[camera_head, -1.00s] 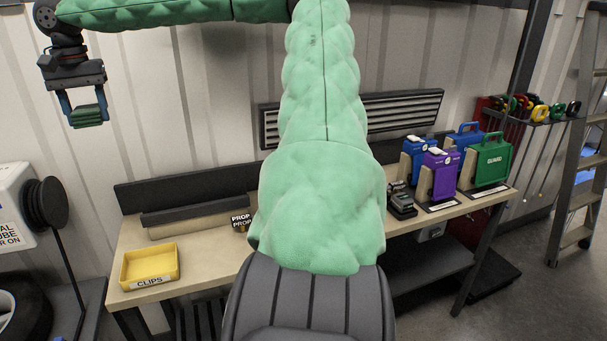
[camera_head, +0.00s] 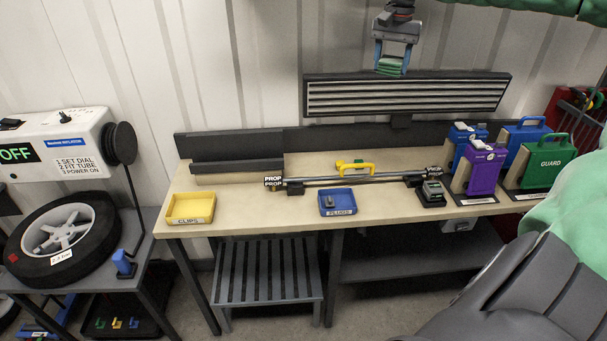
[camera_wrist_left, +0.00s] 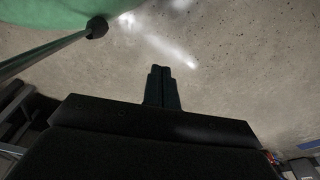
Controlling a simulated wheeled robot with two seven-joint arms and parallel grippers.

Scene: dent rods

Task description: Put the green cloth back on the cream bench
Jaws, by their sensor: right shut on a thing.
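The green cloth (camera_head: 389,68) is a small folded pad held between the blue fingers of my right gripper (camera_head: 391,62). My left gripper (camera_wrist_left: 162,88) shows only in the left wrist view. Its dark fingers are together with nothing seen between them, over a grey floor.
On the bench are a yellow clips tray (camera_head: 190,208), a blue tray (camera_head: 337,202), a long rod (camera_head: 330,180), and purple (camera_head: 484,168) and green (camera_head: 545,162) cases. A tyre (camera_head: 62,238) lies at left. The bench's front left has bare room.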

